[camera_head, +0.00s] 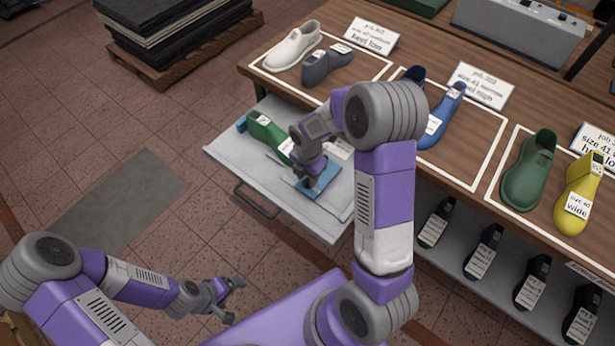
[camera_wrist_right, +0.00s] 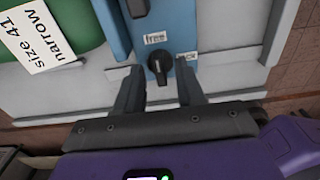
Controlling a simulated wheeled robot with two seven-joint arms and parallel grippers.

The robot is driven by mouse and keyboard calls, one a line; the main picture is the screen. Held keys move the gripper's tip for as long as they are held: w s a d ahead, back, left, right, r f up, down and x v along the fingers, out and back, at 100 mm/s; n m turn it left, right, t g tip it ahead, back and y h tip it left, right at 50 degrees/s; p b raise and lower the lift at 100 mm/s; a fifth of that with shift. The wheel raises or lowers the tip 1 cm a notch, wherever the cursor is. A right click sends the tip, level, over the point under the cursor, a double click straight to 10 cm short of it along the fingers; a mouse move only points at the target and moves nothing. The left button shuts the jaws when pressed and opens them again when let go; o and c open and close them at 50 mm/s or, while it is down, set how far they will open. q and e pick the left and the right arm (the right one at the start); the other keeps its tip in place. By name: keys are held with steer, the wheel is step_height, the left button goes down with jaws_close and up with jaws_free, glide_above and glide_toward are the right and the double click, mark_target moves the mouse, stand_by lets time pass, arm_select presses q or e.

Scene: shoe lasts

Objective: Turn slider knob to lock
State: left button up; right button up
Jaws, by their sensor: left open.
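The black knob (camera_wrist_right: 159,67) sits on a blue slider block (camera_wrist_right: 180,25) in the right wrist view. A "free" label (camera_wrist_right: 155,38) is just above the knob, and a partly hidden label ending in "ck" (camera_wrist_right: 188,57) is to its right. In the head view my right gripper (camera_head: 308,180) is over the blue block (camera_head: 325,178), and the knob is hidden. My left gripper (camera_head: 236,300) is open and empty, low over the floor.
The block is on a pulled-out grey drawer (camera_head: 225,150) with a green shoe last (camera_head: 266,132), tagged "size 41 narrow" in the wrist view. The wooden table (camera_head: 385,75) behind holds several lasts and signs. Dark lasts stand on a lower shelf.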

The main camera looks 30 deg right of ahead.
jaws_close()
stand_by(0.5)
steer(key=m, duration=0.9)
steer(key=shift+p, duration=0.3)
steer(key=m, duration=0.4)
steer(key=shift+m, duration=2.4)
